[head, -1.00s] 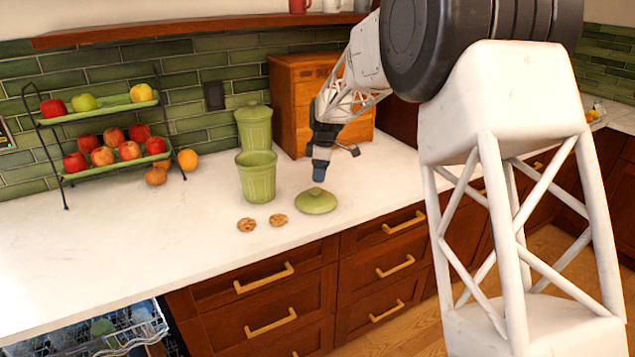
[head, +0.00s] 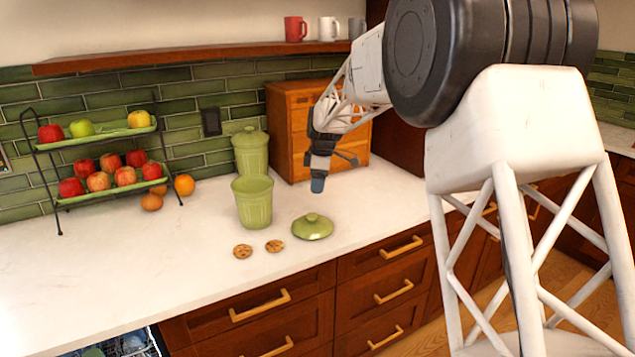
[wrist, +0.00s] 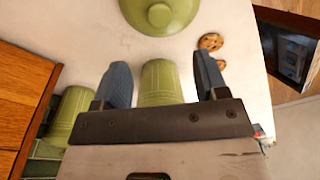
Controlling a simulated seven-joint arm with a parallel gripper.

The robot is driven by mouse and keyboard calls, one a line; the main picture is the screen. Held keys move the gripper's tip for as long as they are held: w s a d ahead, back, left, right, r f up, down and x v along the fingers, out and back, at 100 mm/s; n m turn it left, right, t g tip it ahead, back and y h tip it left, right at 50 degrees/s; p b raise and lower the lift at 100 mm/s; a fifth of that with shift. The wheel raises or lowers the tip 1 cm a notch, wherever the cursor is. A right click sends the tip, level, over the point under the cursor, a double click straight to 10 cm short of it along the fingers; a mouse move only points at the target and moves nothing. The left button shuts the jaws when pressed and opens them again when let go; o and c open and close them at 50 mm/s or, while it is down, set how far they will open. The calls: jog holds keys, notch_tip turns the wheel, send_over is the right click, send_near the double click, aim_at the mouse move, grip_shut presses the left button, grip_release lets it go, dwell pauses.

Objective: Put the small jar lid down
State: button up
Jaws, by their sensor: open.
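The small jar lid (head: 312,227) is green with a round knob and lies on the white counter, knob up. It also shows in the wrist view (wrist: 158,14) at the top, cut by the frame edge. My gripper (head: 319,183) is above the counter, behind the lid and apart from it. In the wrist view my gripper (wrist: 160,84) has its two blue fingers spread wide, with nothing held between them. The open green jar (head: 253,203) stands upright left of the lid, without a lid on it. In the wrist view the jar (wrist: 160,84) appears beyond the fingers.
Two cookies (head: 243,251) lie in front of the open jar. A lidded green jar (head: 250,152) and a wooden box (head: 290,135) stand behind. A two-tier fruit rack (head: 95,165) is at the left. The front-left counter is clear.

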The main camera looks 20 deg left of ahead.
dwell(0.4)
jog(key=s+d+r+m+t, duration=0.1)
jog(key=s+d+r+m, duration=0.25)
jog(key=s+d, duration=0.45)
jog(key=s+d+r+m, duration=0.35)
jog(key=s+d, duration=0.25)
jog(key=d, duration=0.5)
jog(key=s+d+r+m+t, duration=0.1)
jog(key=s+d+r+m, duration=0.3)
jog(key=s+d, duration=0.45)
jog(key=s+d+f+m, duration=0.2)
jog(key=s+d, duration=0.3)
jog(key=s, duration=0.4)
jog(key=s+d+f+m+h, duration=0.1)
jog(key=s+d+m, duration=0.3)
jog(key=s, duration=0.6)
jog(key=s+d+f+m+t, duration=0.1)
jog(key=s+d+f+m, duration=0.2)
jog(key=s+d, duration=0.4)
jog(key=s+m, duration=0.1)
jog(key=s, duration=0.2)
jog(key=shift+s+f, duration=0.15)
jog(key=shift+s, duration=0.1)
